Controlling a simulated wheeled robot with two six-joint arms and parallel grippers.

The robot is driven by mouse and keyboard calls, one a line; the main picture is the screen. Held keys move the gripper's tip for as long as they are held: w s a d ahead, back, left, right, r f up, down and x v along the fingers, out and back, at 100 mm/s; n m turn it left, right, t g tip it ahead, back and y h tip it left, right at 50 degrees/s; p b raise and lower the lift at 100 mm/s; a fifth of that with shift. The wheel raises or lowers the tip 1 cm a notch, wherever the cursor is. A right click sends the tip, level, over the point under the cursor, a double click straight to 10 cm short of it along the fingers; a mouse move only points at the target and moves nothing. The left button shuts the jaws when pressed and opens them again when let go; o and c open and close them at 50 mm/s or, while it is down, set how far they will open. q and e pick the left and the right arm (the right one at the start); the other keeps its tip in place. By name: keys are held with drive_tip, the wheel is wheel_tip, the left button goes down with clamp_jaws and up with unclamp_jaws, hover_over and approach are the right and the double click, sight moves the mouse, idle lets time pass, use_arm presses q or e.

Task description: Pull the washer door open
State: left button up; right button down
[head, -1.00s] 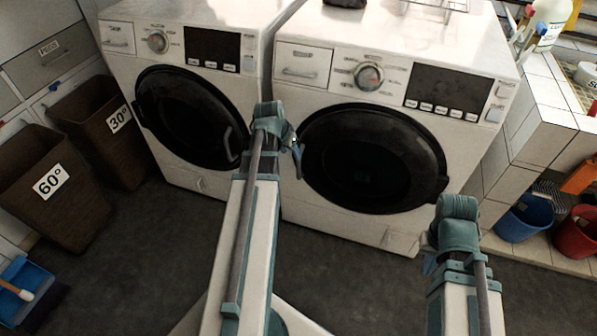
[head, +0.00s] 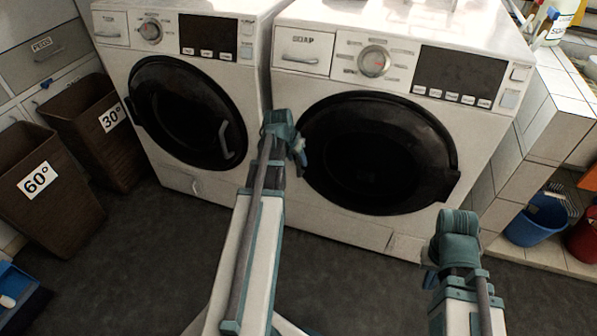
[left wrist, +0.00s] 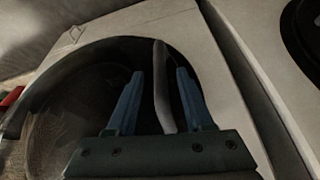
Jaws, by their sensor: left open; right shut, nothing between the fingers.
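The left washer (head: 226,80) has a round black door (head: 175,112), which looks shut. Its curved handle (head: 228,142) is on the door's right side. In the left wrist view, the pale handle (left wrist: 162,88) appears between the two blue fingers of my open left gripper (left wrist: 160,85); contact cannot be told. In the head view, my left gripper (head: 300,152) is mostly hidden by its wrist, right of the handle. The right washer (head: 400,225) has a shut-looking black door (head: 375,155). My right gripper (head: 431,278) is low at the right, mostly hidden, shut and empty.
Two brown baskets, marked 60° (head: 60,215) and 30° (head: 85,110), stand at the left. A tiled ledge (head: 540,115) is right of the washers, with a blue bucket (head: 535,222) and a red bucket (head: 585,235) beside it. Dark floor (head: 140,265) before the left washer is clear.

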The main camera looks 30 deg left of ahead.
use_arm(q)
drive_tip(key=b+x, duration=0.2)
drive_tip(key=x, duration=0.1)
drive_tip(key=shift+f, duration=0.3)
drive_tip(key=shift+w, duration=0.1)
use_arm(e)
wheel_tip(320, 180, down, 3)
drive_tip(key=shift+d+f, duration=0.1)
drive_tip(key=shift+f, duration=0.1)
use_arm(q)
clamp_jaws()
idle(0.8)
